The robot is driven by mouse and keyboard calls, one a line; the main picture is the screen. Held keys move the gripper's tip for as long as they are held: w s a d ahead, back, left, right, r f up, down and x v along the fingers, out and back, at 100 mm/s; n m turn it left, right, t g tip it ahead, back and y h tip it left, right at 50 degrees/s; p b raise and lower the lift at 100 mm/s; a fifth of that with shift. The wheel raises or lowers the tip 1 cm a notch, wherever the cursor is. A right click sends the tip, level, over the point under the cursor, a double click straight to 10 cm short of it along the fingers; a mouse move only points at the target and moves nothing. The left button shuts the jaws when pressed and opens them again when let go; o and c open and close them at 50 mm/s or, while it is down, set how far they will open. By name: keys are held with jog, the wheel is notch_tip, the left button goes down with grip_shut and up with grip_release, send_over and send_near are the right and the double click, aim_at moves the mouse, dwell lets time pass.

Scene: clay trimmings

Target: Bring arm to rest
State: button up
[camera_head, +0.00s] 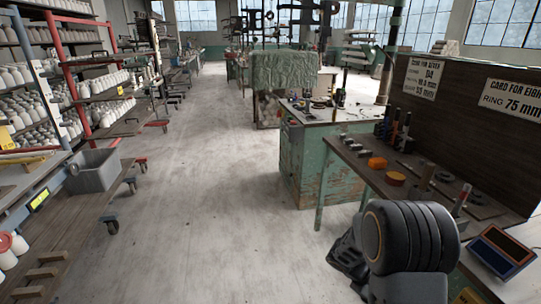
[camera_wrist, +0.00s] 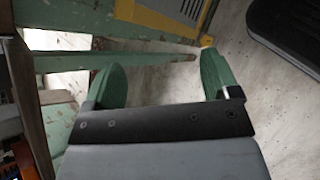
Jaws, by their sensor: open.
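My arm (camera_head: 410,237) shows at the lower right of the head view, a dark ribbed joint and grey link folded close beside the wooden workbench. In the wrist view my gripper (camera_wrist: 162,75) has its two green fingers spread wide apart with nothing between them. Pale floor and a worn green beam (camera_wrist: 120,62) of a bench show beyond the fingers. I cannot tell from the picture how far the fingers are from the beam. In the head view the fingertips are not clearly seen.
The workbench (camera_head: 350,158) at right holds an orange block (camera_head: 377,163), a round orange piece (camera_head: 396,179) and several tools. A green cabinet (camera_head: 300,165) stands behind it. At left is a wooden cart (camera_head: 75,225) with a grey bin (camera_head: 93,171). The middle floor (camera_head: 200,190) is clear.

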jog(key=s+a+r+m+t+y+p, duration=0.2)
jog(key=a+r+y+p, duration=0.1)
jog(key=r, duration=0.8)
jog(key=s+a+r+m+t+y+p, duration=0.2)
jog(key=a+r+p, duration=0.4)
jog(key=r, duration=0.4)
jog(key=s+a+r+m+t+y+p, duration=0.2)
jog(key=a+r, duration=0.5)
jog(key=r, duration=0.4)
jog(key=s+t+y+p, duration=0.1)
jog(key=y+p, duration=0.1)
jog(key=p, duration=0.1)
jog(key=shift+r+y, duration=0.3)
jog(key=shift+y, duration=0.1)
jog(key=shift+c, duration=0.4)
